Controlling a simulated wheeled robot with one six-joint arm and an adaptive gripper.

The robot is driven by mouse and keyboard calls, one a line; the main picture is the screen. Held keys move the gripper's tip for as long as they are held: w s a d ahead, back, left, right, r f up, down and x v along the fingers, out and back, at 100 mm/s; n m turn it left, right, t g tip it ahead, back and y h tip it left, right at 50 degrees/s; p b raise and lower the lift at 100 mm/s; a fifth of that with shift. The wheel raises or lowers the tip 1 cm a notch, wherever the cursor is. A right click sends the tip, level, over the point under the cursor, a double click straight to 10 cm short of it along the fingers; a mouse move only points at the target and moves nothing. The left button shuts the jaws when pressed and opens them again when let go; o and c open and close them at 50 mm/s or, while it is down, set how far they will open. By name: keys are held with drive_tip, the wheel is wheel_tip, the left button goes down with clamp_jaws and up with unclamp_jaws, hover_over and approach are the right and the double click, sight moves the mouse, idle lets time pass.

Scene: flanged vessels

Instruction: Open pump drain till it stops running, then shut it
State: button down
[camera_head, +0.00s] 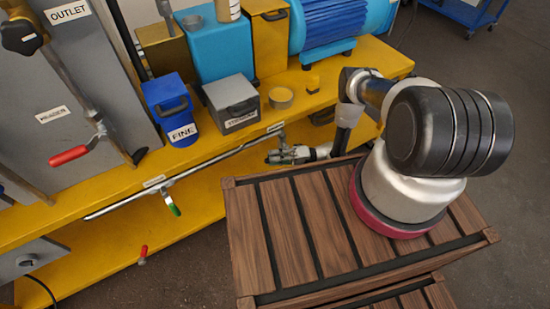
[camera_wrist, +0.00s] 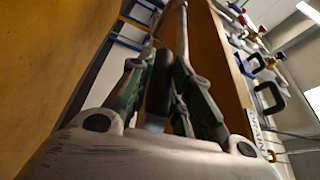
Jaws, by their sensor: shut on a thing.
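A thin grey drain pipe (camera_head: 230,153) runs along the front of the yellow skid, with a small label near its right end. My gripper (camera_head: 273,157) is at that right end, just beyond the wooden crate top. In the wrist view my gripper (camera_wrist: 160,62) has its green-grey fingers closed around a dark, rounded handle (camera_wrist: 158,88). A grey rod or pipe (camera_wrist: 182,28) extends beyond the fingers. In the head view the fingers hide most of the handle, so its angle is unclear. No running liquid is visible.
A wooden slatted crate (camera_head: 290,230) stands below my arm, close to it. A green-handled valve (camera_head: 173,208) and red levers (camera_head: 69,155) are to the left. A blue FINE canister (camera_head: 172,110), a grey box (camera_head: 232,103) and a blue motor (camera_head: 325,25) stand on the yellow skid.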

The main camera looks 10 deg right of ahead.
drive_tip(key=c, duration=1.3)
unclamp_jaws()
drive_tip(key=d+f, duration=0.1)
drive_tip(key=d, duration=1.1)
drive_tip(key=shift+s, duration=0.4)
